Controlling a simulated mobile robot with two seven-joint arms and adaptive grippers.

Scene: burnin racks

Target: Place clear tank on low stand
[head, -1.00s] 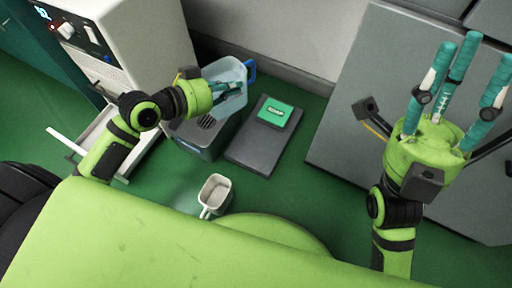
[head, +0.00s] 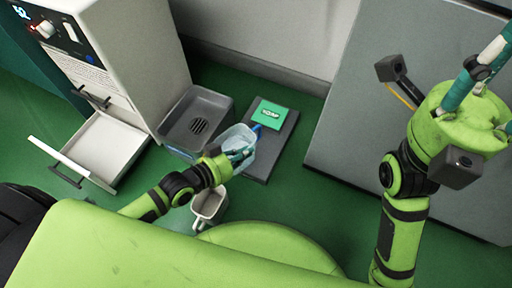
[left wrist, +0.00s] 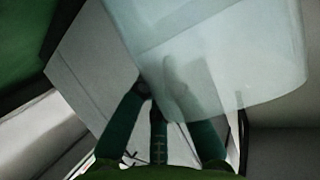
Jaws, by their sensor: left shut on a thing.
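The clear tank (head: 240,141), a see-through pale-blue vessel with a blue handle, is in my left gripper (head: 238,155). The gripper's teal fingers are shut on its near side. In the left wrist view, the tank (left wrist: 225,60) fills the upper middle and right above the fingers (left wrist: 170,110). In the head view it overlaps the left edge of a low dark-grey slab (head: 285,138), which looks like the low stand; I cannot tell whether they touch. My right gripper (head: 495,90) is open and empty at the right, with its fingertips partly out of frame.
A green soap pack (head: 271,114) lies on the slab's far part. A grey drain basin (head: 180,128) stands left of the slab. A white mug-like vessel (head: 208,203) is on the floor near my left arm. An open drawer (head: 105,150) juts from the white cabinet (head: 135,50).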

